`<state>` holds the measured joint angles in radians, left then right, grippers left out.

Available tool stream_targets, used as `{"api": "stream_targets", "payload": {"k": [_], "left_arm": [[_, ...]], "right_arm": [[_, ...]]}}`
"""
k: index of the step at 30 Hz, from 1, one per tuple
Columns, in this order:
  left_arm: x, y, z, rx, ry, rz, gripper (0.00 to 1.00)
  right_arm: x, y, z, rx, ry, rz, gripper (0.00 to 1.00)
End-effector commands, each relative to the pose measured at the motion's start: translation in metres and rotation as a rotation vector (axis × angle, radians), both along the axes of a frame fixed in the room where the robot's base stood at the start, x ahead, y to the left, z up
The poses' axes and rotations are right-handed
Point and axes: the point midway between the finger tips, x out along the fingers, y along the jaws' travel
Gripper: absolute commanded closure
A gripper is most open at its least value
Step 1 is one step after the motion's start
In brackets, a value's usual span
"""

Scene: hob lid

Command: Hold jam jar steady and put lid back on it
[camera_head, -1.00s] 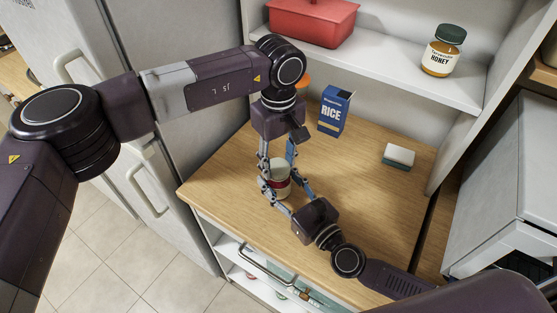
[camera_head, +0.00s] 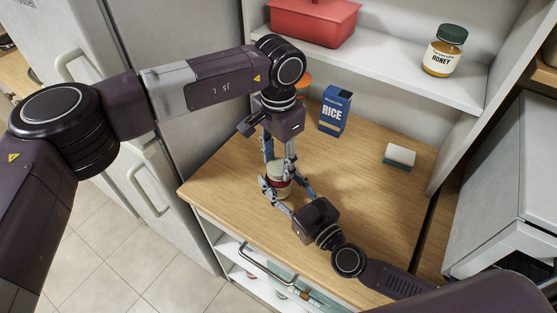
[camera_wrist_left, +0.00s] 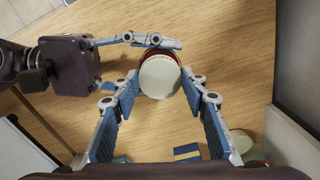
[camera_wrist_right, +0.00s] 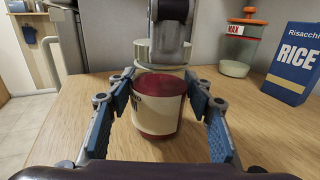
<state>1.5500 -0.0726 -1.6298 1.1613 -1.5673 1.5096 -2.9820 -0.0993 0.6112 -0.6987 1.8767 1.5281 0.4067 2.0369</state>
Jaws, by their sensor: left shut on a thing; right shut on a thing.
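The jam jar (camera_head: 279,188) stands upright on the wooden counter, with dark red jam and a cream label (camera_wrist_right: 156,114) in the right wrist view. My right gripper (camera_head: 281,193) is shut around its body from the side. The pale round lid (camera_wrist_left: 160,77) sits over the jar's mouth, in line with it; it also shows in the right wrist view (camera_wrist_right: 158,52). My left gripper (camera_head: 279,165) points down from above, shut on the lid with a finger on either side. I cannot tell whether the lid is fully seated.
A blue rice box (camera_head: 334,111) and a sponge (camera_head: 400,156) stand behind on the counter (camera_head: 355,200). An orange-topped item (camera_wrist_right: 244,45) marked MAX is behind the jar. A shelf above holds a red container (camera_head: 313,20) and a honey jar (camera_head: 445,52).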

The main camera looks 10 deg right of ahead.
Motion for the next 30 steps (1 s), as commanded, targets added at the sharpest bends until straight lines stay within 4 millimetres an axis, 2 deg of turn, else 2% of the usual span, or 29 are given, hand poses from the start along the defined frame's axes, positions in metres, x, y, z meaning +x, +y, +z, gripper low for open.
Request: {"api": "stream_targets", "payload": {"k": [4,6,9,10,20,30], "left_arm": [[0.001,0.0,0.001,0.0,-0.002,0.003,0.67],[0.001,0.0,0.001,0.0,-0.002,0.004,0.54],[0.001,0.0,0.001,0.0,-0.002,0.004,0.43],[0.001,0.0,0.001,0.0,-0.001,0.004,0.42],[0.001,0.0,0.004,0.0,-0.001,0.004,0.42],[0.001,0.0,0.043,0.0,-0.001,0.005,0.42]], "right_arm": [[0.0,0.0,-0.001,0.0,0.001,0.0,1.0],[0.0,0.0,-0.001,0.0,0.001,0.0,1.0],[0.0,0.0,-0.001,0.0,0.001,0.0,1.0],[0.0,0.0,-0.001,0.0,0.001,0.0,1.0],[0.0,0.0,-0.001,0.0,0.001,0.001,1.0],[0.0,0.0,-0.001,0.001,0.001,0.001,1.0]]}}
